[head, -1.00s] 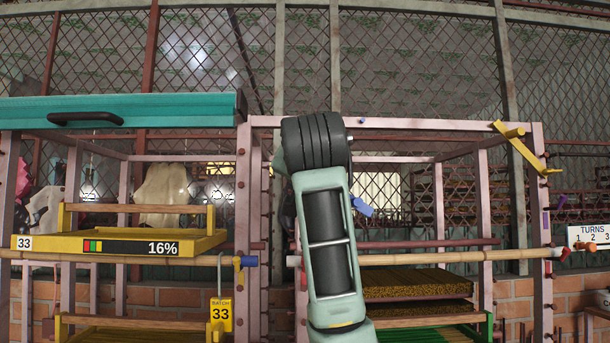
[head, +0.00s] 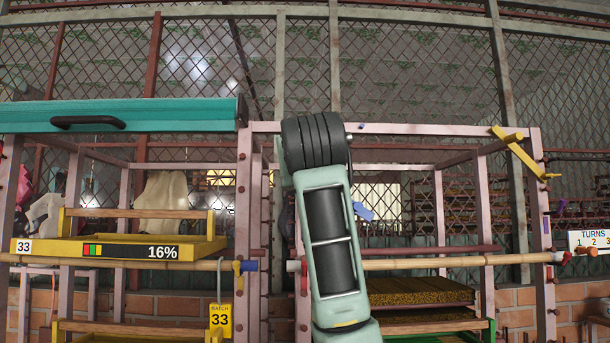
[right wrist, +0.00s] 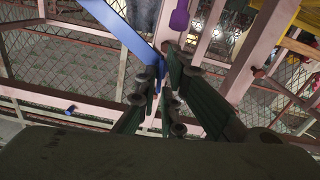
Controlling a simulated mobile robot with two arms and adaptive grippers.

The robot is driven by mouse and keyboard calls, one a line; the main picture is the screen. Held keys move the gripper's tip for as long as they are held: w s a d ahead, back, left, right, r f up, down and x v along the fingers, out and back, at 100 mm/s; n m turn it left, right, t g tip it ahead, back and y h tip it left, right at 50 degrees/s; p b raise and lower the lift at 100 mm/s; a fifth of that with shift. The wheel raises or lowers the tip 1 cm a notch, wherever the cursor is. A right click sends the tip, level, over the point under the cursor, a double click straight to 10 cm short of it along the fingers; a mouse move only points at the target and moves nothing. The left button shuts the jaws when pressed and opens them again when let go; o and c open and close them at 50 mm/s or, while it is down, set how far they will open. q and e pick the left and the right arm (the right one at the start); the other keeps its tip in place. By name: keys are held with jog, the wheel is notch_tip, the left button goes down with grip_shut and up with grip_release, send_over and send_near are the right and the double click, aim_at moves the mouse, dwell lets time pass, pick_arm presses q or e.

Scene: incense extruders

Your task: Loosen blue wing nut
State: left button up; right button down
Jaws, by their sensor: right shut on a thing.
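My right gripper (right wrist: 166,88) is in the middle of the right wrist view, its dark green fingers closed together around something blue. I take this to be the blue wing nut, though the fingers hide most of it. A long flat blue bar (right wrist: 113,27) runs from the fingertips toward the upper left. In the head view, a small blue piece (head: 362,211) shows just right of my arm, which hides the right gripper there. My left gripper is in neither view.
Pink rack posts (head: 245,195) stand around the arm. A bamboo pole (head: 440,262) crosses the front. A yellow tray (head: 150,243) marked 16% is at left, a teal panel (head: 190,114) above it. A yellow lever (head: 512,148) sits at upper right, trays (head: 420,290) below.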

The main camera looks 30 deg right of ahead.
jog(key=shift+f, duration=0.2)
jog(key=c, duration=1.9)
grip_release()
jog(key=shift+r, duration=0.1)
jog(key=shift+o, duration=0.2)
jog(key=v, duration=1.2)
jog(key=shift+s, duration=0.1)
